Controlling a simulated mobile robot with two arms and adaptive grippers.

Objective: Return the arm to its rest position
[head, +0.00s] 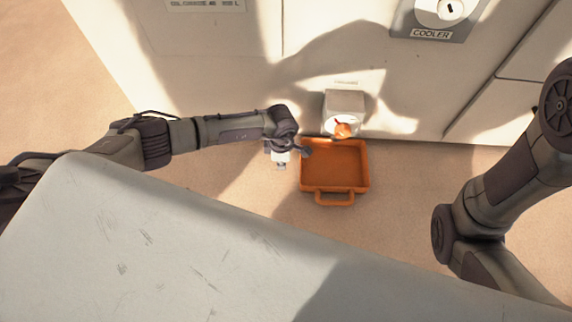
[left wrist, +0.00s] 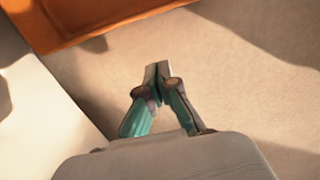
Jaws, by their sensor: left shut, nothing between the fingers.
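My left arm reaches in from the left in the head view, low in front of the white machine. Its gripper (head: 281,163) is just left of the orange tray (head: 319,190), partly hidden under the wrist. In the left wrist view the two fingers of the gripper (left wrist: 158,72) meet at their tips with nothing between them, above the tan floor. The tray's edge shows there at the top left (left wrist: 70,40), apart from the fingertips. My right arm shows at the right of the head view, but its gripper is out of sight.
The white machine (head: 225,75) stands behind the tray, with a spout (head: 345,105) holding an orange piece (head: 342,130) over the tray's back edge. A cooler dial (head: 438,10) is at the top right. Bare floor (head: 400,200) lies right of the tray.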

